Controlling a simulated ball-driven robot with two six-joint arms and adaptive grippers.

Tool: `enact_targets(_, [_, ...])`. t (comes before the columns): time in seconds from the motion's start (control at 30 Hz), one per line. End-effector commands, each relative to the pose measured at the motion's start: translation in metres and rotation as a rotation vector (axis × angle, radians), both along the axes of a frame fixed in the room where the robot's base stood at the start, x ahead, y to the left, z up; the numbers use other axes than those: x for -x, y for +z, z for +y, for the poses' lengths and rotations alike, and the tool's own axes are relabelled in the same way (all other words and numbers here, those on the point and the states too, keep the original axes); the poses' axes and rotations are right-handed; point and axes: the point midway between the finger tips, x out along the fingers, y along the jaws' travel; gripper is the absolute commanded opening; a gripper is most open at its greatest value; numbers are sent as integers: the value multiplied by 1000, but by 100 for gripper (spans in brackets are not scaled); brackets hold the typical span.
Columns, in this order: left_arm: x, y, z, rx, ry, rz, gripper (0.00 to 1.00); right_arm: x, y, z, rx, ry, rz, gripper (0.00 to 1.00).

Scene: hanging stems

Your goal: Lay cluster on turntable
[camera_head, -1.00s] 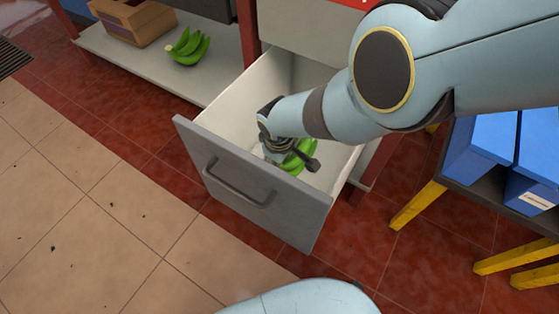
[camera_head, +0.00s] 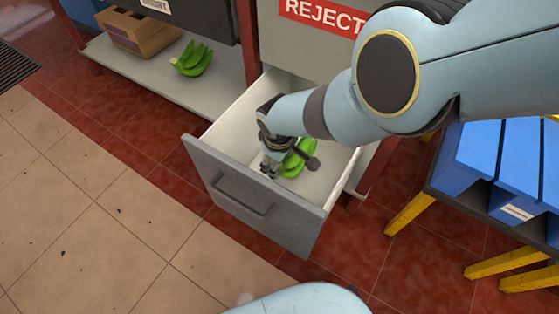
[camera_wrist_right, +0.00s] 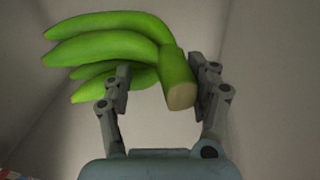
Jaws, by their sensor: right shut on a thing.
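A green banana cluster (camera_head: 292,166) is inside the open grey drawer (camera_head: 240,195). My right gripper (camera_head: 270,168) reaches down into the drawer at the cluster's left side. In the right wrist view the cluster (camera_wrist_right: 115,42) has its cut stem end between the fingers, and my right gripper (camera_wrist_right: 168,74) is shut on it. Whether the cluster touches the drawer floor cannot be told. My left gripper is not in view. No turntable shows in either view.
Another green cluster (camera_head: 193,59) lies on the low shelf (camera_head: 150,68) beside a cardboard box (camera_head: 140,31). The drawer walls surround my right gripper. Blue bins (camera_head: 495,165) stand on a yellow-legged stand at the right. The tiled floor at left is clear.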

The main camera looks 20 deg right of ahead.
Motion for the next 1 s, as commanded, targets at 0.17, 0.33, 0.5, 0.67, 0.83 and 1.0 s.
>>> enact_targets(0.17, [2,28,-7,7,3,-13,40,-2,38,0,-1,0,-4,1])
enact_targets(0.33, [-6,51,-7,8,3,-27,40,-2,65,0,0,-1,-4,1])
enact_targets(0.5, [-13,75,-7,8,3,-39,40,-1,91,0,-1,-1,-3,1])
enact_targets(0.67, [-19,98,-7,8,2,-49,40,-1,116,0,-1,-1,-3,1])
enact_targets(0.83, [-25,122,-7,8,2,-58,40,-1,143,0,0,-1,-2,1])
enact_targets(1.0, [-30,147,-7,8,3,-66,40,-1,170,0,0,0,-1,1])
